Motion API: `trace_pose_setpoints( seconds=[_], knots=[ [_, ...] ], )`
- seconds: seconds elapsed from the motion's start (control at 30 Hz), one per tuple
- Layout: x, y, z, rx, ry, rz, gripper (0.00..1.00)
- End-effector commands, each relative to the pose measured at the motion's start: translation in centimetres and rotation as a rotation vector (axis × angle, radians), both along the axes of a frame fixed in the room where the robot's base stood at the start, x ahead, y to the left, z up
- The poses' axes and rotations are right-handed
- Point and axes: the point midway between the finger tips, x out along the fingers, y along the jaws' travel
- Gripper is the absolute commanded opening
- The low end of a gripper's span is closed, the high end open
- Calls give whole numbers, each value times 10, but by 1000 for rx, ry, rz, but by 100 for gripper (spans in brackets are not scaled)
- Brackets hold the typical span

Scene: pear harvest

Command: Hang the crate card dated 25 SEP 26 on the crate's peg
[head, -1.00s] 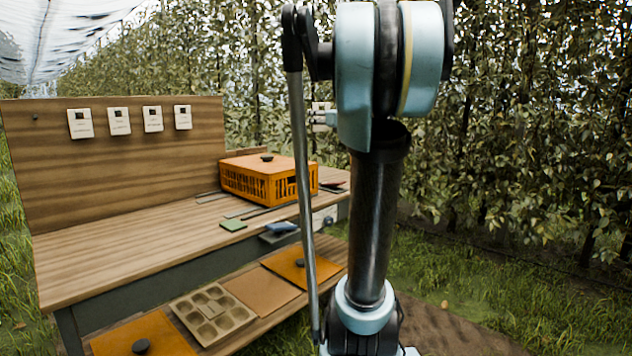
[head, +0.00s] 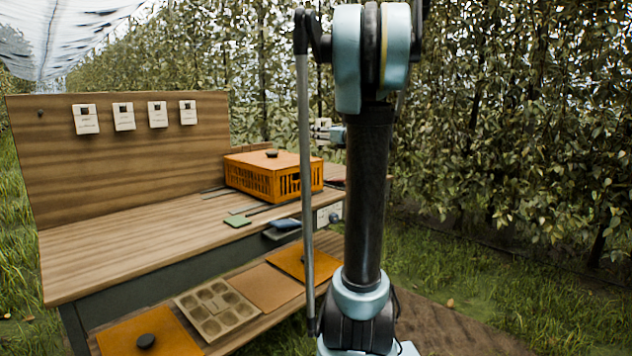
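Several white cards hang in a row on the upright wooden board: a leftmost card (head: 86,119), a second card (head: 124,117), a third card (head: 157,115) and a rightmost card (head: 188,113). Each has a dark patch at the top; their dates are too small to read. The orange slatted crate (head: 262,184) stands closed on the bench, right of the cards. I cannot make out its peg. A small pale part of my arm's end (head: 323,128) shows behind my upright arm, above and right of the crate. The fingers cannot be made out there.
The wooden bench (head: 130,238) is clear at its left and middle. A lower shelf holds a moulded tray (head: 215,308) and flat orange lids (head: 172,335). Foliage rises behind.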

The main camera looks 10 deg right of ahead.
Motion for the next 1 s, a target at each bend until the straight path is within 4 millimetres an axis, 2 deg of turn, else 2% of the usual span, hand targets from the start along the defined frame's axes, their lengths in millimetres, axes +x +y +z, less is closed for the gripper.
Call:
trace_pose_setpoints(
  seconds=[0.1, 0.3, 0.6, 0.8, 1.0],
  knots=[
    [16, 0, -29, 0, 0, 33, 40],
    [35, 3, -78, 0, 0, 89, 40],
    [50, 11, -153, 0, 1, 169, 40],
    [52, 15, -185, 0, 1, 204, 40],
    [52, 18, -196, 0, 1, 217, 40]
  ],
)
